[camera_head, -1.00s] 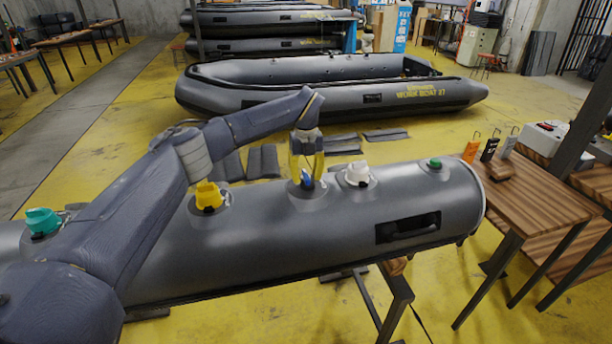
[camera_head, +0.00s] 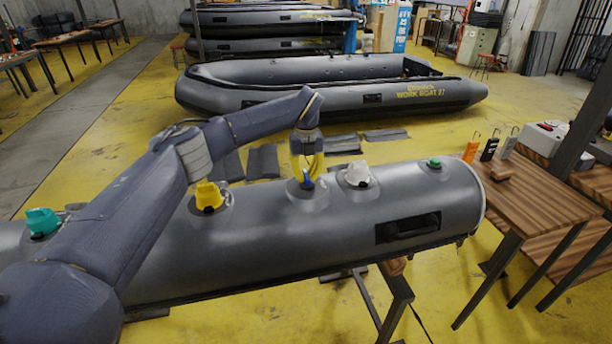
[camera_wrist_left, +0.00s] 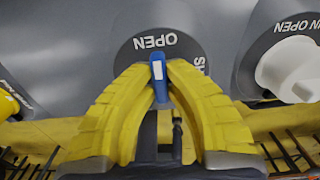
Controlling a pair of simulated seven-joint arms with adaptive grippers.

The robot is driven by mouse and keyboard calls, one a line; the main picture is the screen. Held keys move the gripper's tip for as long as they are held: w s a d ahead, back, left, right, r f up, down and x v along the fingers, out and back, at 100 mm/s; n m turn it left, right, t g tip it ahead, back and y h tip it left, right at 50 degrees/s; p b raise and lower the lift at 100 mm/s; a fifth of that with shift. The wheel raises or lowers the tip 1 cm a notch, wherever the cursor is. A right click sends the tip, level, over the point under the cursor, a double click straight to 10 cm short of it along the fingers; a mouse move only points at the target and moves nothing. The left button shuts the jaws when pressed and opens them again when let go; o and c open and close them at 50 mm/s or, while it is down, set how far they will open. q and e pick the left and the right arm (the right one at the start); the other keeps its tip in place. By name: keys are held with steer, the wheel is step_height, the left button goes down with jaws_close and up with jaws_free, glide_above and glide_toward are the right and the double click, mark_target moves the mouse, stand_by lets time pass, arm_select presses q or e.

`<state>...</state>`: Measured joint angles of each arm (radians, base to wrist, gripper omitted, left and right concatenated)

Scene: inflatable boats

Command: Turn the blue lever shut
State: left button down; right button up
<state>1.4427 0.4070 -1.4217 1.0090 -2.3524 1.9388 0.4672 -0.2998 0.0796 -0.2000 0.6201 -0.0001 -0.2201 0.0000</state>
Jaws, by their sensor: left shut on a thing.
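The blue lever (camera_head: 307,181) is on a round grey valve base on top of the grey tube (camera_head: 290,243) in the head view. My left gripper (camera_head: 307,174) comes down on it from above, its yellow fingers closed around it. In the left wrist view the blue lever (camera_wrist_left: 158,76) stands upright between the two yellow fingertips (camera_wrist_left: 160,68). The lever points toward the word OPEN on the base; a second word to its right is partly covered by a finger. My right gripper is not in view.
On the same tube sit a yellow valve (camera_head: 208,196) to the left, a white valve (camera_head: 358,174) close to the right, a teal valve (camera_head: 42,222) and a green cap (camera_head: 434,163). A wooden table (camera_head: 530,190) stands at the right. An inflatable boat (camera_head: 330,90) lies behind.

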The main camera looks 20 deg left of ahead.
arm_select(q)
steer(key=m, duration=0.4)
steer(key=shift+w+d+m, duration=0.1)
steer(key=shift+d+m, duration=0.2)
steer(key=m, duration=0.4)
steer(key=shift+d, duration=0.25)
steer(key=m, duration=0.5)
steer(key=shift+s+d, duration=0.2)
steer(key=shift+d, duration=0.05)
steer(key=shift+s+d+m, duration=0.1)
steer(key=shift+m, duration=0.85)
steer(key=shift+s+d+m, duration=0.1)
steer(key=shift+m, duration=0.85)
steer(key=c, duration=1.4)
jaws_free()
step_height(320, 180, up, 12)
